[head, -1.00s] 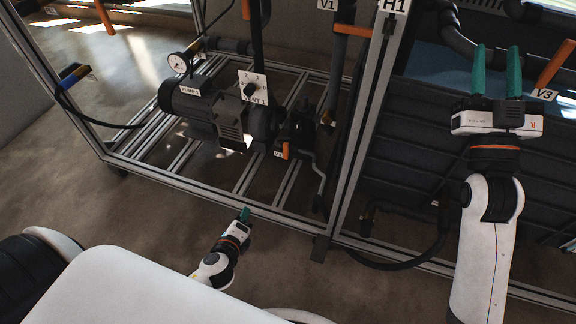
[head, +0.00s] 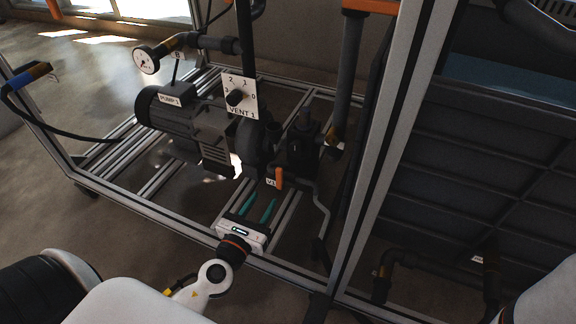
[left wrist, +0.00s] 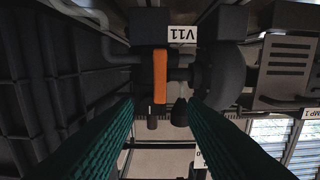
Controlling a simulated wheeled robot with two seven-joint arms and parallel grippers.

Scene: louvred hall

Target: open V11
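The valve V11 has an orange lever handle (head: 279,178) low on the pipework right of the pump, with its label (head: 271,183) partly covered by the lever. In the left wrist view the V11 label (left wrist: 183,34) reads upside down beside the orange lever (left wrist: 160,76). My left gripper (head: 257,210) is open, its two green fingers pointing toward the lever from just in front and below. In the left wrist view the lever lies beyond and between the fingertips, apart from both. My right gripper is out of view; only part of its arm shows at lower right.
Pump 1 (head: 182,122) and the VENT 1 dial (head: 239,94) sit left of and above the valve. A frame post (head: 385,140) stands to the right, and a lower frame rail (head: 165,222) runs in front. A dark ribbed tank (head: 470,170) is farther right.

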